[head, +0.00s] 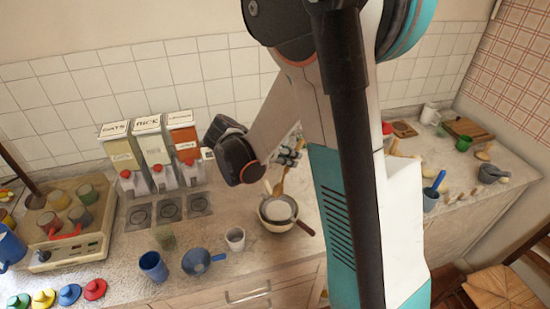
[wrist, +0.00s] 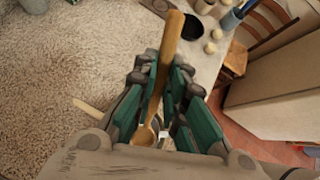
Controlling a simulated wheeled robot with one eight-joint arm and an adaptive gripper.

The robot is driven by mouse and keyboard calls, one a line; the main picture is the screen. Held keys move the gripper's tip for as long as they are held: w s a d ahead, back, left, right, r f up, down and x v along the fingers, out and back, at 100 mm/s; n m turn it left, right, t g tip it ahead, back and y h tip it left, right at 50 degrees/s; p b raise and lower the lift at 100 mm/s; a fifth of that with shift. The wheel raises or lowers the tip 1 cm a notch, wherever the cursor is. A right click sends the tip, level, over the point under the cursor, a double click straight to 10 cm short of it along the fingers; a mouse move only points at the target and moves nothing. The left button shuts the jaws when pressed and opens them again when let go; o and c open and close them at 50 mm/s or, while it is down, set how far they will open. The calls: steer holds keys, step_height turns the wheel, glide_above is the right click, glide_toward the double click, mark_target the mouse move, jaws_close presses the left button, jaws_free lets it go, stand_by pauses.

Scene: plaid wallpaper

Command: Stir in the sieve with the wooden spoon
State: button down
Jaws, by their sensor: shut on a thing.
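My gripper (head: 290,156) is shut on the wooden spoon (head: 279,184) and holds it over the counter. In the wrist view the spoon (wrist: 171,50) runs between the green-padded fingers (wrist: 164,92), with its rounded end low in the picture. A round, pale, sieve-like vessel (head: 277,208) sits in a brown-rimmed pan (head: 287,227) with a dark handle, below my gripper. The spoon's lower end is close to the vessel's far rim; I cannot tell whether it touches or is inside. A pale handle (wrist: 88,108) shows left of the fingers in the wrist view.
Labelled dispensers (head: 151,145) stand against the tiled wall. My arm hides the counter's middle. A chair (head: 500,288) stands at the right.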

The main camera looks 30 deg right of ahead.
mark_target(289, 169)
steer(key=shift+f+b, duration=1.55)
steer(key=shift+f, duration=0.9)
step_height(289, 169, down, 3)
steer(key=b, duration=0.3)
steer(key=shift+w+d, duration=0.1)
steer(key=shift+w, duration=0.05)
